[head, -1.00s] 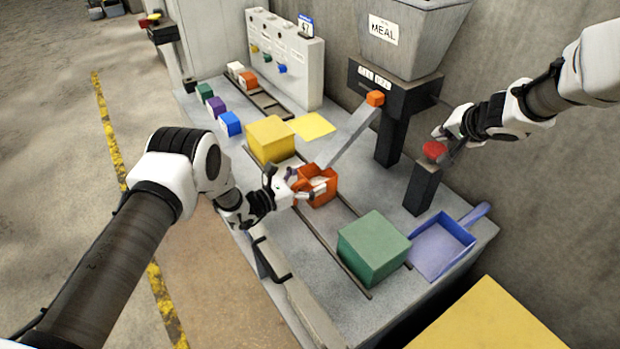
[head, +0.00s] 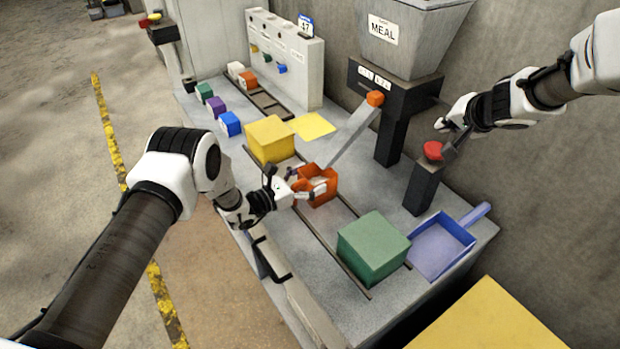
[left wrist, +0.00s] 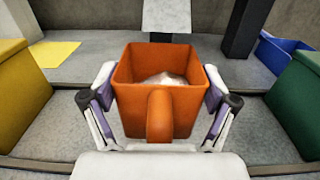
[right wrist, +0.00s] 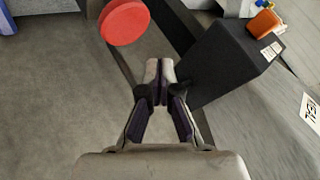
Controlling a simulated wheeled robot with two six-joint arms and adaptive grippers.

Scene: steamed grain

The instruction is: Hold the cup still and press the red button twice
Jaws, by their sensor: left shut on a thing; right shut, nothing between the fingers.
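The orange cup (head: 318,197) stands below the chute, between the yellow and green blocks. My left gripper (head: 309,190) is shut on it. In the left wrist view the fingers press both sides of the cup (left wrist: 160,130), and a pale heap (left wrist: 165,79) shows inside. The red button (head: 433,150) tops a dark post (head: 421,188) on the right. My right gripper (head: 446,128) is shut and empty, just above and beside the button. In the right wrist view the red button (right wrist: 125,22) lies up and left of the closed fingertips (right wrist: 160,68), apart from them.
The MEAL hopper (head: 409,42) has a sloped chute (head: 349,135) that leads down toward the cup. A yellow block (head: 269,139) and a green block (head: 373,247) flank the cup on the rails. A blue scoop (head: 440,247) lies at right. The wall is close behind.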

